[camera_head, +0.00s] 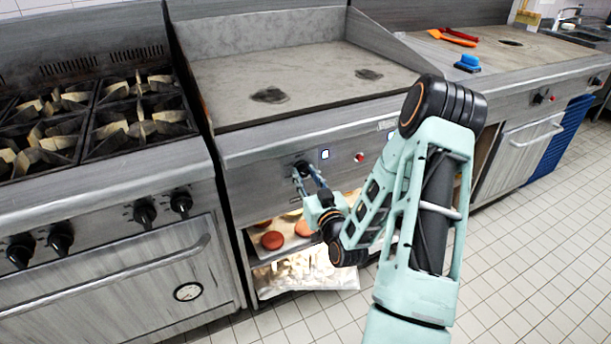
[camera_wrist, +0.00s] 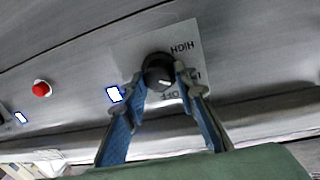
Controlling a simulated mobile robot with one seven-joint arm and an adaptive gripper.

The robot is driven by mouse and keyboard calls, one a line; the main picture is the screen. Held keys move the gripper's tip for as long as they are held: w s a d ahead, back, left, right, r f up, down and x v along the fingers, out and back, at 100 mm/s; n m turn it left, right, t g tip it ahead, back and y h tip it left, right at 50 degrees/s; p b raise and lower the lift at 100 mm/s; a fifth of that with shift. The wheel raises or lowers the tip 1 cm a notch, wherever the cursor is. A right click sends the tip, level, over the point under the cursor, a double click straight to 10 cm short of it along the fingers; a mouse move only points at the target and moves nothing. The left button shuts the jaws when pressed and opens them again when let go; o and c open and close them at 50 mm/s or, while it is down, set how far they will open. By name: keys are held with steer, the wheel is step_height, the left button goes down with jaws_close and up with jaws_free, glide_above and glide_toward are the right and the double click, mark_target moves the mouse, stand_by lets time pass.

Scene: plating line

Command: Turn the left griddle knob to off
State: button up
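The left griddle knob (camera_wrist: 158,72) is black and round with a white mark, on a light plate in the steel front panel. The plate's lettering appears upside down in the wrist view: HIGH at upper right, OFF below right, and a partly covered word between. The white mark runs roughly sideways on the knob's face. My gripper (camera_wrist: 163,76) has its two blue fingers on either side of the knob, tips at its edges, with no clear gap. In the head view, my gripper (camera_head: 307,171) reaches the same knob (camera_head: 301,169), which is partly hidden by the fingers.
A lit white square (camera_head: 324,154) and a red button (camera_head: 360,157) sit right of the knob. The griddle (camera_head: 310,90) is above. A shelf below holds patties (camera_head: 272,240). A stove (camera_head: 90,130) with black knobs stands left.

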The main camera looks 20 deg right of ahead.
steer(key=shift+c, duration=1.2)
steer(key=shift+m, duration=0.3)
steer(key=m, duration=0.5)
steer(key=shift+d+r+g, duration=0.1)
steer(key=shift+r+g, duration=0.05)
steer(key=shift+g, duration=0.15)
steer(key=m+y+p, duration=0.1)
steer(key=m, duration=0.4)
steer(key=shift+d+g, duration=0.1)
steer(key=shift+g, duration=0.2)
steer(key=shift+m, duration=0.4)
steer(key=o, duration=1.2)
steer(key=shift+c, duration=0.2)
